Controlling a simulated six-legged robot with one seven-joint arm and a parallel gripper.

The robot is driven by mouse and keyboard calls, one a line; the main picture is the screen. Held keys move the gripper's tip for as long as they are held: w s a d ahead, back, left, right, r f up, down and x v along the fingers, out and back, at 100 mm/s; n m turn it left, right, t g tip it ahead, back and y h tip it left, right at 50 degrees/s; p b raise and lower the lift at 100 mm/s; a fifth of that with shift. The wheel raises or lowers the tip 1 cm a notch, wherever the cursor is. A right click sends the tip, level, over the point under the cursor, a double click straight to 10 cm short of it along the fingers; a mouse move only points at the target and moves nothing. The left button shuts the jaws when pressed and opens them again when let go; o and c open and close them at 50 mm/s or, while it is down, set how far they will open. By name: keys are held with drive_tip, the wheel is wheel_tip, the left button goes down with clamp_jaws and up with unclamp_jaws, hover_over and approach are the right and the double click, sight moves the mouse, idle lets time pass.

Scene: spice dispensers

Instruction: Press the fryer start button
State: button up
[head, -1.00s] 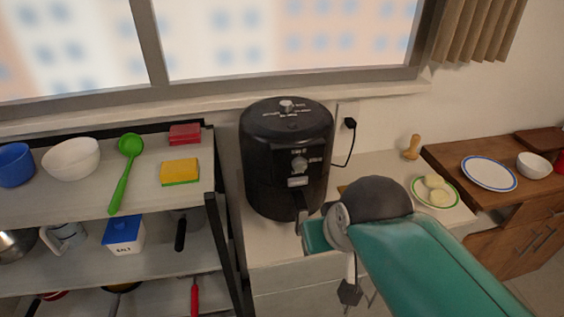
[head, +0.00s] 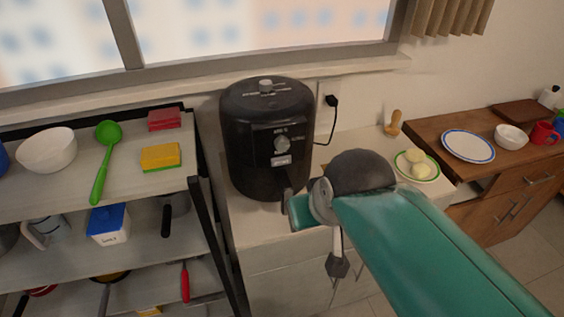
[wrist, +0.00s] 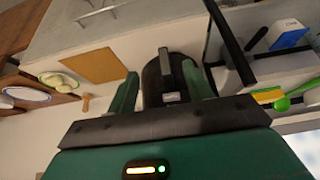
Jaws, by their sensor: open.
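The black air fryer (head: 258,115) stands upright on the pale counter, left of my teal arm. Its front has a round knob (head: 282,144) with a light label plate (head: 281,161) just below, and a handle lower down. I cannot make out which part is the start button. In the wrist view my gripper (wrist: 160,84) is open and empty, with the fryer (wrist: 152,82) beyond and between its two teal fingers, apparently not touched. My fingers cannot be made out in the head view.
A shelf rack (head: 72,195) with bowl, green ladle, sponges and a blue-lidded box stands left. A plate with pale round food (head: 418,165) lies right of my arm. A wooden cabinet (head: 440,140) holds dishes further right. The fryer's cord runs to a wall socket.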

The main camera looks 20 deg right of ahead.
clamp_jaws()
idle(1.5)
